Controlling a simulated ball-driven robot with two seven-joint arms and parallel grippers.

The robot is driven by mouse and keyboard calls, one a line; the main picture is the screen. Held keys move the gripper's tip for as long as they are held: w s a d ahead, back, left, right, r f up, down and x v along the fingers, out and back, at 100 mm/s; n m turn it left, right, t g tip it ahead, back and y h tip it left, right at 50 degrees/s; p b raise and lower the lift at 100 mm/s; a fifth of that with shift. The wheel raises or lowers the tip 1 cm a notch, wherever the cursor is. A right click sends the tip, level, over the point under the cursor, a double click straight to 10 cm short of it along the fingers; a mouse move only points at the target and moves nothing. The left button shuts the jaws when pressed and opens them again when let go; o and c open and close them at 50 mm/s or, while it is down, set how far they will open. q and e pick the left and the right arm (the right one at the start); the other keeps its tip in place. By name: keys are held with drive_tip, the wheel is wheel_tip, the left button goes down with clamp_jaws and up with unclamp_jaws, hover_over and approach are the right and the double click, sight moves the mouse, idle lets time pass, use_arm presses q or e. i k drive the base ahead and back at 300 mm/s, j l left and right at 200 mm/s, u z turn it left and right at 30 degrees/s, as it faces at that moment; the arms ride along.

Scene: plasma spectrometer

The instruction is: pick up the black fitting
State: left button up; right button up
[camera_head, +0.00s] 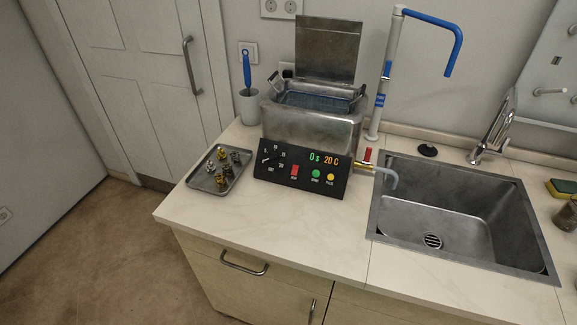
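A small metal tray (203,185) lies on the left end of the counter and holds several small fittings. Neither of my grippers is in view.
An ultrasonic bath (310,133) with a raised lid and black control panel (300,180) stands right of the tray. Behind are a grey cup (248,108) with a blue brush and a white pole (385,80). A sink (470,212) is at right. The front counter is clear.

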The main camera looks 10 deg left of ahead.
sight(228, 171)
drive_tip(key=j+z, duration=0.25)
drive_tip(key=z, duration=0.2)
drive_tip(key=i+j+z, duration=0.1)
drive_tip(key=j+z, duration=0.15)
drive_tip(key=z, duration=0.2)
drive_tip(key=j+z, duration=0.3)
drive_tip(key=z, duration=0.2)
drive_tip(key=j+z, duration=0.25)
drive_tip(key=z, duration=0.2)
drive_tip(key=k+l, duration=0.05)
